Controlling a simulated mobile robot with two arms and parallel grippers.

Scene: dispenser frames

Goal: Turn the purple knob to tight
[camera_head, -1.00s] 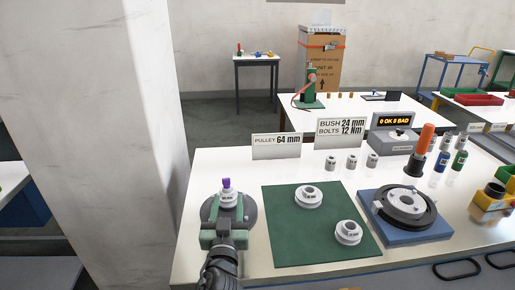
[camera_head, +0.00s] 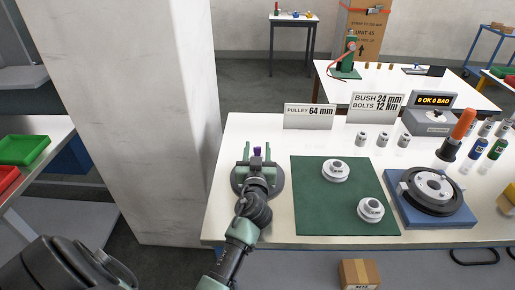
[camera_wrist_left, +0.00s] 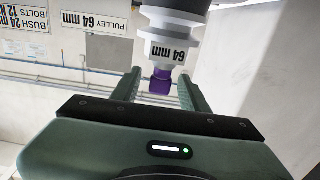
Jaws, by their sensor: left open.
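The purple knob (camera_head: 257,151) stands at the left end of the white bench, over a dark round base (camera_head: 238,184). It also shows in the left wrist view (camera_wrist_left: 161,82), below a pale stepped pulley (camera_wrist_left: 172,38) marked 64 mm, in an upside-down picture. My left gripper (camera_head: 257,153) is open, with one finger on each side of the knob in both views. In the left wrist view (camera_wrist_left: 160,76) gaps show between the knob and both fingers. In the head view my gripper and wrist hide most of the pulley. My right gripper is not in view.
A green mat (camera_head: 330,215) with two pale flanged parts lies right of the base. A blue fixture (camera_head: 445,214) holds a dark wheel. A PULLEY 64 mm sign (camera_head: 309,116) stands behind the knob. A white pillar (camera_head: 165,110) rises left of the bench.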

